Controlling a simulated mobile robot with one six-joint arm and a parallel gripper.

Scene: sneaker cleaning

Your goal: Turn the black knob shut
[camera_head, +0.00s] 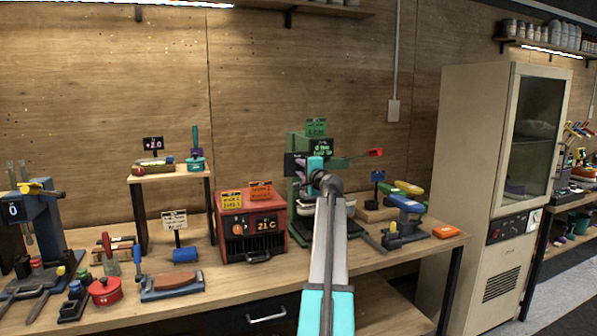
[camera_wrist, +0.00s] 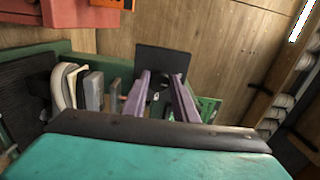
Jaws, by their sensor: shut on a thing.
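My gripper (camera_head: 316,168) is at the green machine (camera_head: 296,190) in the middle of the bench. In the wrist view its two purple fingers (camera_wrist: 162,88) reach toward a black panel (camera_wrist: 163,61) and are closed on a small dark thing between their tips. This looks like the black knob (camera_wrist: 157,86), mostly hidden by the fingers. In the head view my arm and gripper cover the knob. How far it is turned cannot be seen.
A red box (camera_head: 280,241) with a lit display stands left of the green machine. A red-tipped lever (camera_head: 375,152) sticks out to the machine's right. Blue and yellow tools (camera_head: 408,204) lie further right. A beige cabinet (camera_head: 466,130) stands beyond the bench end.

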